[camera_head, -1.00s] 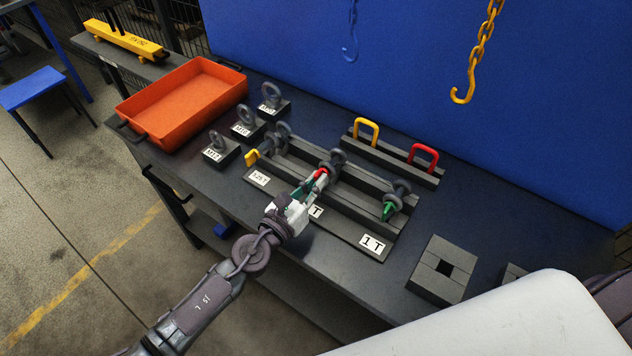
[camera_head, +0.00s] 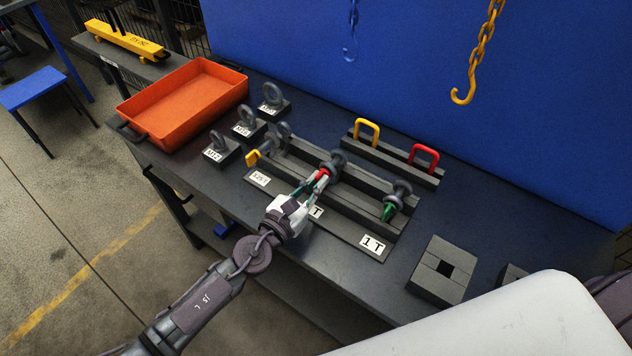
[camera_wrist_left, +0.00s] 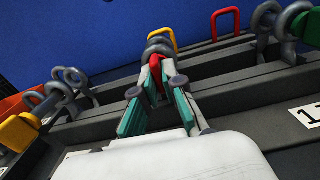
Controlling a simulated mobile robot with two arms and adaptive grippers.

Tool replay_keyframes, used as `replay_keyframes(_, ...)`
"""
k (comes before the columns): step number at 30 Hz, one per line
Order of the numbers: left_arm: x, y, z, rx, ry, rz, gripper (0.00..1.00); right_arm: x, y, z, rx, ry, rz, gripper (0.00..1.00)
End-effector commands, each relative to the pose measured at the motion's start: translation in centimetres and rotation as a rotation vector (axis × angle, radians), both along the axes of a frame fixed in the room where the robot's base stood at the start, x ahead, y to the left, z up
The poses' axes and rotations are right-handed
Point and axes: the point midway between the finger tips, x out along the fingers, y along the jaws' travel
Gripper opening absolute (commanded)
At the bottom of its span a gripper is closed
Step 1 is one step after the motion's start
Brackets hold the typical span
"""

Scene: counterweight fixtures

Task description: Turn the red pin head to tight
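The red pin head (camera_head: 323,174) is on the middle shackle (camera_head: 334,162) of the grey fixture, behind the partly hidden "T" label. In the left wrist view the red pin head (camera_wrist_left: 154,82) shows between the fingertips of my left gripper (camera_wrist_left: 157,78). In the head view my left gripper (camera_head: 316,181) reaches it from the front. One finger lies on each side of the red head. I cannot tell whether both fingers press on it. The fingers hide part of the head, and its seating against the shackle is unclear. My right gripper is not in view.
A yellow-pinned shackle (camera_head: 254,157) stands left, a green-pinned one (camera_head: 389,211) right. Yellow (camera_head: 368,127) and red (camera_head: 425,153) loops stand behind. An orange tray (camera_head: 183,105) and several eyebolt blocks are left. A yellow hook (camera_head: 463,95) hangs above the bench.

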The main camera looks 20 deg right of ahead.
Motion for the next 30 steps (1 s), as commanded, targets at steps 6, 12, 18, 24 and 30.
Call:
replay_keyframes(6, 0.0, 0.1, -0.1, 0.002, 0.001, 0.001, 0.34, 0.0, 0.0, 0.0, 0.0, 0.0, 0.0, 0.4)
replay_keyframes(12, 0.0, 0.0, 0.0, 0.0, 0.001, 0.001, 0.34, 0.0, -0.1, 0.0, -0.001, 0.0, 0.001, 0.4)
replay_keyframes(18, -0.9, 1.2, -0.1, 0.001, 0.002, 0.001, 0.34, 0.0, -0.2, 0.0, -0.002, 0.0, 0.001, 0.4)
replay_keyframes(24, -3.5, 4.5, -0.2, 0.002, 0.004, 0.001, 0.34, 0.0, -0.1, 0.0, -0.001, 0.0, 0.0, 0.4)
replay_keyframes(30, -6.0, 7.8, -0.3, 0.002, 0.005, 0.003, 0.34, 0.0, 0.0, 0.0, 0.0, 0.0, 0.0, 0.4)
